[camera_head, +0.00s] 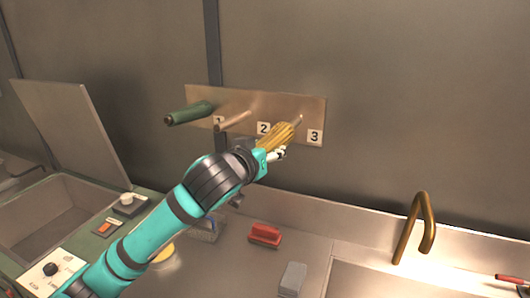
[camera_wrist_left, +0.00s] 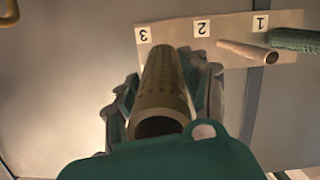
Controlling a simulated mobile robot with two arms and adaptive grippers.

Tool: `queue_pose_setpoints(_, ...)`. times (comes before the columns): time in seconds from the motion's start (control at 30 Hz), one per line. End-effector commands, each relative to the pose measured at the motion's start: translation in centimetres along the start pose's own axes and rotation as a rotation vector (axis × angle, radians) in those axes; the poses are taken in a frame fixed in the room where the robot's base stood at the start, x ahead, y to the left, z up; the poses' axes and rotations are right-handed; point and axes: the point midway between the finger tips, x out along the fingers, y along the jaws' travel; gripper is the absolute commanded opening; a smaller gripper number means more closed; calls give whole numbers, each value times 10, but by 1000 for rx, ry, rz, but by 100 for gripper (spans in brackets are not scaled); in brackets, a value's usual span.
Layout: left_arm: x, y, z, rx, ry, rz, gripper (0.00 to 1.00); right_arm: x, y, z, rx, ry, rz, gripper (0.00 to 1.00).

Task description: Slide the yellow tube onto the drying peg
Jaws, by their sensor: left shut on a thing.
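The yellow tube (camera_head: 277,136) is held in my left gripper (camera_head: 272,152), which is shut on it, in front of the peg board (camera_head: 287,104). The tube points up and right at the peg by label 3 (camera_head: 315,137). A short piece of that peg (camera_head: 298,120) shows between the tube's far end and the board. I cannot tell whether the tube is around the peg or only in front of it. In the left wrist view the perforated tube (camera_wrist_left: 165,80) shows its open near end towards me; the peg behind it is hidden.
A green tube (camera_head: 189,113) sits on the peg by label 1. The peg by label 2 (camera_head: 235,122) is bare. Below are a sink (camera_head: 60,210), a red brush-like object (camera_head: 265,235), a grey block (camera_head: 292,278) and a brass faucet (camera_head: 424,215).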

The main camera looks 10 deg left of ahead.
Motion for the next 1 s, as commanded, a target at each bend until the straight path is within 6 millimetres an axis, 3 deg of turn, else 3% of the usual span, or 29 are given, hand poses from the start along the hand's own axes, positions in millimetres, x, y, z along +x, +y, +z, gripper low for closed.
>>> queue_pose_setpoints(1.0, 38, 0, -5, -1, 1, 1, 9, -5, -1, -1, 0, 0, -1, 40)
